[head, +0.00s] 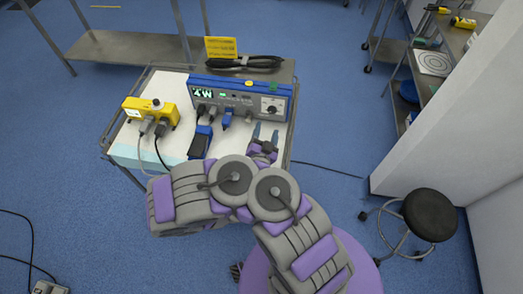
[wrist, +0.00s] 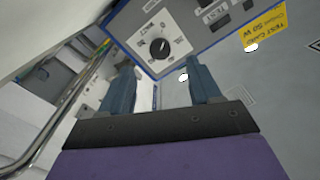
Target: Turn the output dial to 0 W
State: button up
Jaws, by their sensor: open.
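The blue and grey generator unit (head: 240,97) stands on the cart, with a lit display reading about "4W" (head: 203,92). The output dial (head: 271,109) is on the right of its front panel. In the wrist view the dial (wrist: 159,48) is a round black knob with a white mark, on a white scale plate. My gripper (head: 265,134) is just in front of the panel, below the dial. In the wrist view its two blue fingers (wrist: 162,78) are apart with nothing between them. The dial appears beyond the fingertips, not touched by them.
A yellow box (head: 151,112) with plugged cables stands left of the unit on the cart (head: 122,152). Cables and connectors hang from the panel's front. A black stool (head: 430,214) stands right.

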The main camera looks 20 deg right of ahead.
jog(key=shift+p+v, duration=1.65)
jog(key=shift+v, duration=2.75)
